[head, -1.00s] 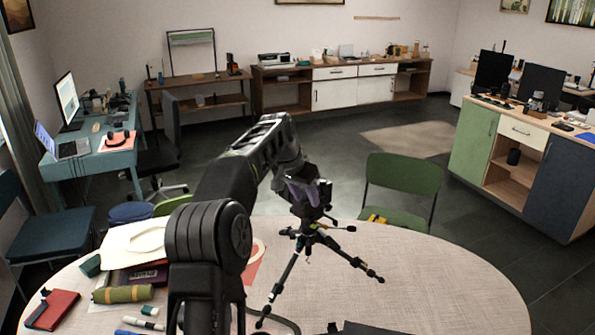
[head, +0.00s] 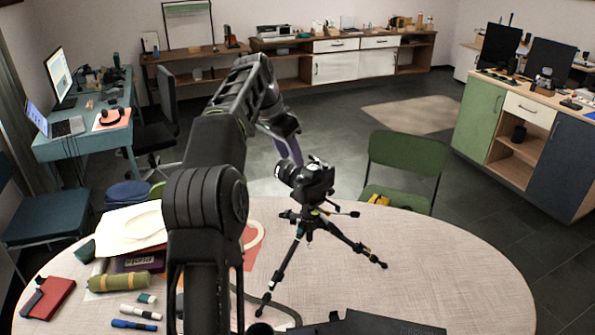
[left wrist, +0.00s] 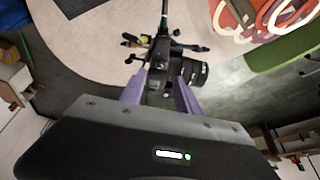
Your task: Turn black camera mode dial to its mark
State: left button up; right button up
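A black camera (head: 313,180) stands upright on a black tripod (head: 310,226) on the round table, its lens pointing left in the head view. It also shows in the left wrist view (left wrist: 164,52), with the lens (left wrist: 194,73) to the right. My left gripper (head: 294,155), with purple fingers, is up and behind the camera in the head view. In the left wrist view its fingers (left wrist: 158,84) are apart with nothing clearly held between them, pointing toward the camera. The mode dial is too small to make out, as is its mark. My right gripper is not in view.
The round table (head: 420,260) is clear to the right of the tripod. A green chair (head: 405,165) stands behind the table.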

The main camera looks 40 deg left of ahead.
aim_at(300, 176)
pick_arm(q)
jog(key=x, duration=0.7)
jog(key=shift+p, duration=0.35)
jog(key=shift+c, duration=0.5)
grip_shut()
